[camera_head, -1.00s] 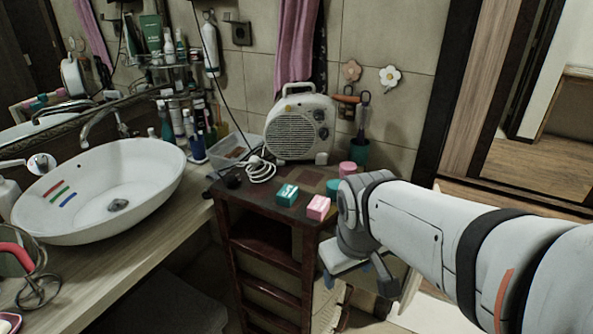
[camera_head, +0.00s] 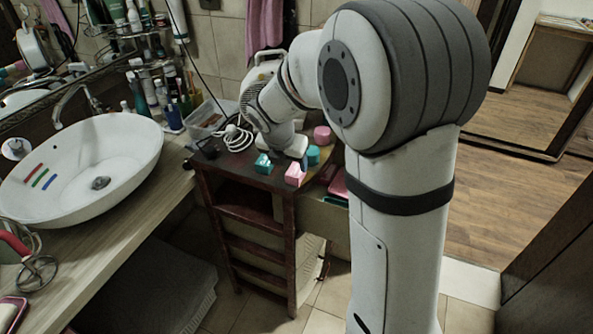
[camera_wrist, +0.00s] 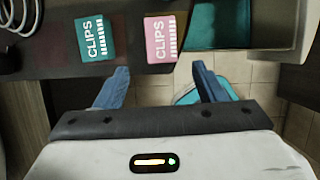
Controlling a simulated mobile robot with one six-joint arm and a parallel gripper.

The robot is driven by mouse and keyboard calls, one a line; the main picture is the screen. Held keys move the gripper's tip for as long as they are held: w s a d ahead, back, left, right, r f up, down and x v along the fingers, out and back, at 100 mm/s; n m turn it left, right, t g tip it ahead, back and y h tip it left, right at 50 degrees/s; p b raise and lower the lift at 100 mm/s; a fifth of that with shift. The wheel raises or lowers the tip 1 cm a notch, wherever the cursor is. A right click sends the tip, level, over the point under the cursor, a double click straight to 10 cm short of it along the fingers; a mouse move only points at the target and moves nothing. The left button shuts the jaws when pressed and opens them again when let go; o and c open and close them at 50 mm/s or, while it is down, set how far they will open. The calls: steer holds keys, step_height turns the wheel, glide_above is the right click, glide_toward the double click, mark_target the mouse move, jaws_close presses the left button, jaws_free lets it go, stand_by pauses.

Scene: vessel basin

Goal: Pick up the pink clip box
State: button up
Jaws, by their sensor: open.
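The pink clip box (camera_head: 295,174) sits near the front edge of the dark wooden stand (camera_head: 247,179). In the wrist view the pink clip box (camera_wrist: 160,40), lettered CLIPS, lies just beyond my fingertips, between their lines. My gripper (camera_wrist: 160,82) is open with nothing between its fingers. A teal clip box (camera_head: 263,163) lies to the left of the pink one, and it also shows in the wrist view (camera_wrist: 95,40). In the head view my wrist is right behind the boxes, and the fingers are not clearly seen.
A fan heater (camera_head: 262,75) stands at the back of the stand, partly hidden by my arm. A white cable (camera_head: 236,138) lies left of the boxes. Round pink (camera_head: 322,133) and teal (camera_head: 313,155) items stand to the right. A white basin (camera_head: 85,165) is at the left.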

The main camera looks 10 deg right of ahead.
mark_target(296, 170)
steer(key=x, duration=0.4)
steer(key=w+d+x, duration=0.1)
steer(key=x, duration=0.1)
steer(key=shift+w+d+p, duration=0.1)
steer(key=shift+p, duration=0.25)
steer(key=shift+c, duration=0.4)
steer(key=c, duration=1)
